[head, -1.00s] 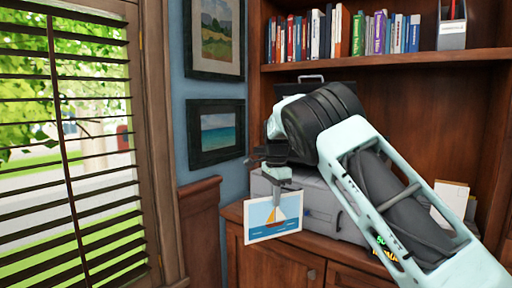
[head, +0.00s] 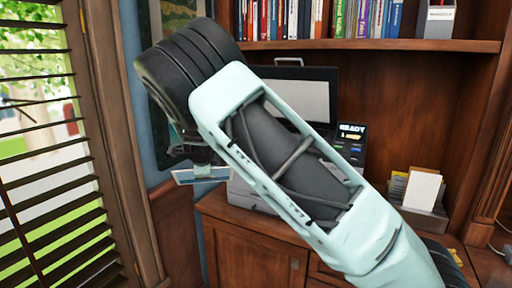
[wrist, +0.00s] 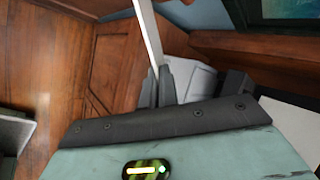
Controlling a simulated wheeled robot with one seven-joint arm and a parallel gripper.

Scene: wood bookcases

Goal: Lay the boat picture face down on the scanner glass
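My gripper (head: 200,166) is shut on the edge of the boat picture (head: 203,177), left of the scanner. The picture shows as a thin pale sheet with a blue strip, nearly edge-on, its boat not visible. In the wrist view, the picture (wrist: 147,28) is a thin white edge between the dark fingertips (wrist: 158,85). The scanner (head: 247,196) stands on the wood cabinet with its lid (head: 303,97) raised, showing a white underside. Its panel (head: 351,131) reads READY. My arm hides the glass in the head view.
A bookshelf (head: 400,45) with books runs above the scanner. A holder with cards (head: 420,190) stands to its right. A window with blinds (head: 50,170) and the wall lie to the left. Cabinet top (head: 385,215) shows beside the scanner.

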